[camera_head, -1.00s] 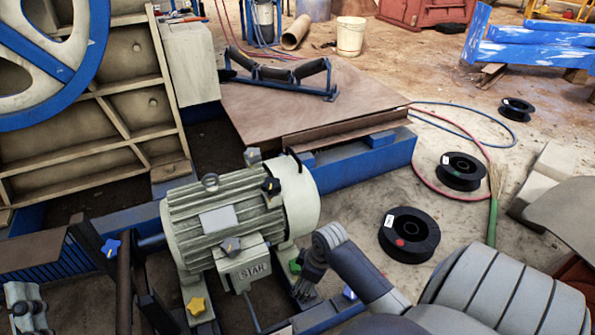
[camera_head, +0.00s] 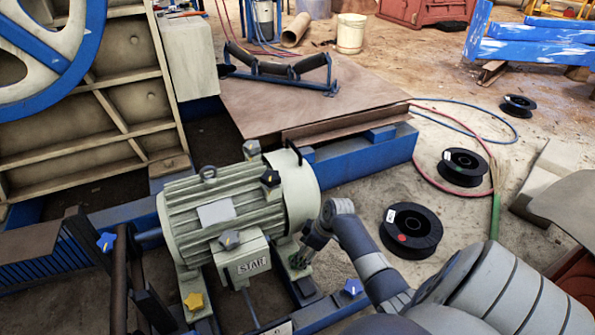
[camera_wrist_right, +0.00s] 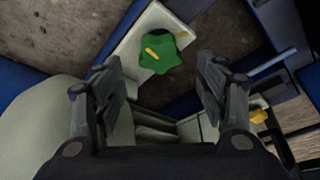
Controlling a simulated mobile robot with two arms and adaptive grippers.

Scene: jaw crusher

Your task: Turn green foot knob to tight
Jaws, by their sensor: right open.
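The green foot knob (camera_wrist_right: 160,51) is a star-shaped knob with a yellow mark. It sits on a pale motor foot in the right wrist view, just beyond the fingertips and about midway between them. My right gripper (camera_wrist_right: 158,82) is open and empty, one finger to each side. In the head view my right gripper (camera_head: 308,249) is at the near right foot of the pale green motor (camera_head: 215,215), over the knob, which it mostly hides. Whether the fingers touch the knob cannot be told. My left gripper is not in view.
A yellow star knob (camera_head: 194,302) is at the motor's front left foot. Blue knobs (camera_head: 106,242) (camera_head: 352,287) are on the frame. Black spools (camera_head: 411,232) lie on the floor to the right. A blue-edged platform (camera_head: 360,155) stands behind the motor.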

